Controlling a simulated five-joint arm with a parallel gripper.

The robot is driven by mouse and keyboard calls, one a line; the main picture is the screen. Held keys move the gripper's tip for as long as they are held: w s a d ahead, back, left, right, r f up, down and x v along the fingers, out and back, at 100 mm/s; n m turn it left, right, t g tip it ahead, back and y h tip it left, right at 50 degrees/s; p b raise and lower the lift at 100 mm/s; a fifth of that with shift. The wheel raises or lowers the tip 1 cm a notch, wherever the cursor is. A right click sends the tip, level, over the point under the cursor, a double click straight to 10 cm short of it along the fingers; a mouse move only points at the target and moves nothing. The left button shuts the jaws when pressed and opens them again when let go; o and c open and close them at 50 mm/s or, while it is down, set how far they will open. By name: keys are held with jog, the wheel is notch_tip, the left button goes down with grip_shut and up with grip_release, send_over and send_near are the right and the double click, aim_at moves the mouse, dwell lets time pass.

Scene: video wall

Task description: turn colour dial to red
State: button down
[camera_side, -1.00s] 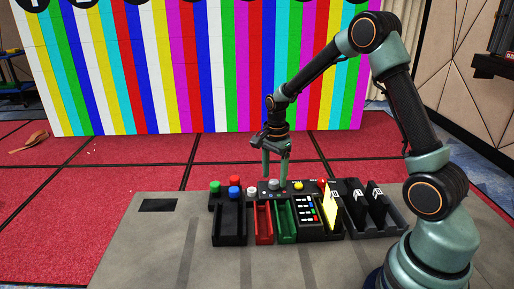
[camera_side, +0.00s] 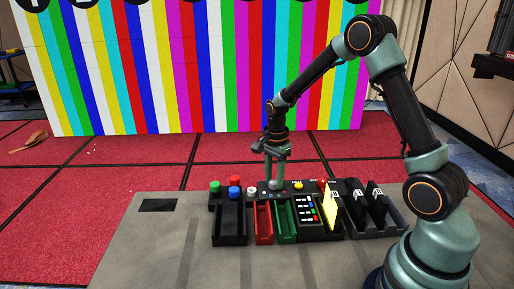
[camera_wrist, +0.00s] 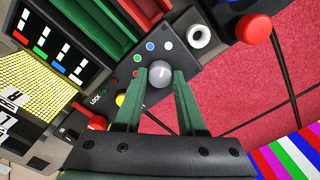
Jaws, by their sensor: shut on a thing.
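The colour dial is a grey round knob (camera_wrist: 160,71) on a black control panel (camera_wrist: 185,72), ringed by small coloured dots, among them blue, green and red (camera_wrist: 135,74). My gripper (camera_wrist: 161,80) is down at the dial, with its two green fingertips on either side of the knob, shut on it. In the side view my gripper (camera_side: 275,181) points straight down onto the panel, and its fingers partly hide the dial. A pale mark shows on the knob's top, but I cannot tell surely which dot it faces.
A yellow button (camera_side: 298,185) sits right of the dial; a white button (camera_side: 252,190) and red, blue and green buttons (camera_side: 215,187) sit left. Red (camera_side: 264,222) and green trays stand in front. A yellow card (camera_side: 331,207) stands upright at right. The table's left side is mostly clear.

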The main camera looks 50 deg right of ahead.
jog(key=n, duration=0.6)
jog(key=shift+r, duration=0.1)
jog(key=n, duration=0.5)
jog(key=shift+n, duration=0.3)
jog(key=n, duration=1.1)
jog(key=shift+n, duration=0.4)
jog(key=c, duration=0.5)
grip_release()
